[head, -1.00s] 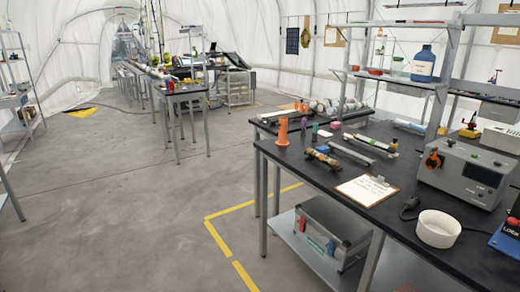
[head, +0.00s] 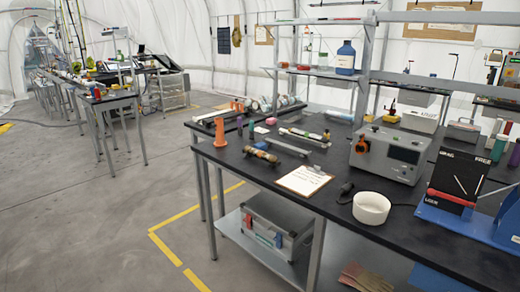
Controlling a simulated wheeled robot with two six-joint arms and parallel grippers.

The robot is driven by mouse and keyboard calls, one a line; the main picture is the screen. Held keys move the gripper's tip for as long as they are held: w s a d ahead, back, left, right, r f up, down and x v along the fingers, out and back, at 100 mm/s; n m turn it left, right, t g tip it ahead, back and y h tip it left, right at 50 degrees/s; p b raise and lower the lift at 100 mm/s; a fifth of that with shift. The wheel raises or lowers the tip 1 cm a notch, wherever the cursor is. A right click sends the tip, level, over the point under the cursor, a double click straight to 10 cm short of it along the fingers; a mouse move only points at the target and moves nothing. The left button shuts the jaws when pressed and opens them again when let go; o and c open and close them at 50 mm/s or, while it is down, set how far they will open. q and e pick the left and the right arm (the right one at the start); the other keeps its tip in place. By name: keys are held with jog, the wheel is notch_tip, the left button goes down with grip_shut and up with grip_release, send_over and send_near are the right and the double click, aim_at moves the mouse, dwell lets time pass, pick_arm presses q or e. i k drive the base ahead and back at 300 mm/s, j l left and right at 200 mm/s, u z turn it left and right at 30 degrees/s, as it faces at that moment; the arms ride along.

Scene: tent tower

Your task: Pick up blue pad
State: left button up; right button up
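No thing in the head view is clearly a blue pad. A small pale bluish flat piece (head: 262,130) lies on the dark workbench (head: 235,165), beside a small pink block (head: 271,121). It is too small to tell what it is. A flat blue piece (head: 432,279) shows on the lower shelf under the bench, cut by the bottom edge of the picture. Neither of my grippers is in view.
A grey case (head: 276,226) sits on the lower shelf. The floor at left is open.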

aim_at(262, 146)
jog(key=i+j+z, duration=0.1)
jog(key=i+j, duration=0.25)
jog(key=i, duration=0.2)
jog(key=i+j+z, duration=0.1)
jog(key=i+j, duration=0.25)
jog(key=i, duration=0.2)
